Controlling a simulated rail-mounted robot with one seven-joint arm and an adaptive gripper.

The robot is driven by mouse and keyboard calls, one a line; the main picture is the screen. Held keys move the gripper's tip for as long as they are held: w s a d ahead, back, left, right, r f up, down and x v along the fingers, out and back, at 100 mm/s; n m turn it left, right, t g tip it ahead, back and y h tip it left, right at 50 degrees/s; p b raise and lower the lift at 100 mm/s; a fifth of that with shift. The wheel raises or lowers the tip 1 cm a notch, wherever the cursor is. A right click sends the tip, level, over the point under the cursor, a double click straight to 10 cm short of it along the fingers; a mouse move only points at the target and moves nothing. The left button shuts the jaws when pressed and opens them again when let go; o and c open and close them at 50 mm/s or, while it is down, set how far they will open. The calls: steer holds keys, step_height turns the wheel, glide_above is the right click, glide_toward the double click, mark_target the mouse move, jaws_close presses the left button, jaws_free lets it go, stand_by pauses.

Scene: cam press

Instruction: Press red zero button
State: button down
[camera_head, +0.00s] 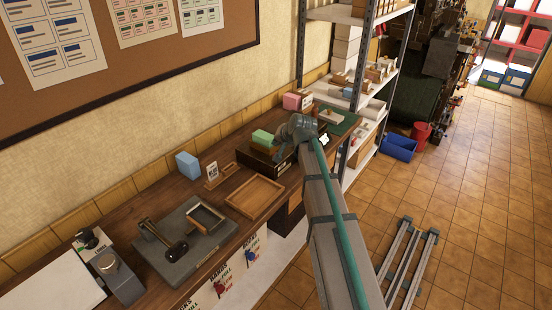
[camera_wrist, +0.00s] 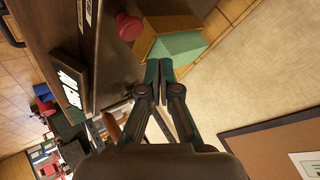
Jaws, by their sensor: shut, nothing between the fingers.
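A red, mushroom-shaped button (camera_wrist: 129,27) stands out from a dark device face in the wrist view, at the upper left of my fingertips. In the head view I cannot make out the button; my arm and wrist cover that area. My gripper (camera_wrist: 158,66) is shut and empty, its fingertips together. It appears apart from the button, close to a green-topped block (camera_wrist: 177,46). In the head view my gripper (camera_head: 281,155) is over the dark box at the bench's far part.
A wooden tray (camera_head: 255,196), a blue block (camera_head: 187,165) and a press fixture (camera_head: 185,241) stand along the bench (camera_head: 152,212). A pink box (camera_head: 297,101) is behind. Shelving (camera_head: 362,60) rises at the far end.

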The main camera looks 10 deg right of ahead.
steer(key=shift+f+b, duration=0.4)
steer(key=shift+f, duration=0.8)
steer(key=shift+f, duration=0.1)
stand_by(0.4)
steer(key=shift+f+b, duration=0.3)
steer(key=shift+f, duration=0.05)
steer(key=shift+f+b, duration=0.4)
steer(key=shift+f, duration=0.3)
stand_by(0.9)
steer(key=shift+r, duration=0.15)
steer(key=shift+r+p, duration=0.55)
steer(key=shift+r, duration=0.4)
steer(key=shift+r, duration=0.1)
steer(key=shift+r+p, duration=1.3)
steer(key=shift+r, duration=1.15)
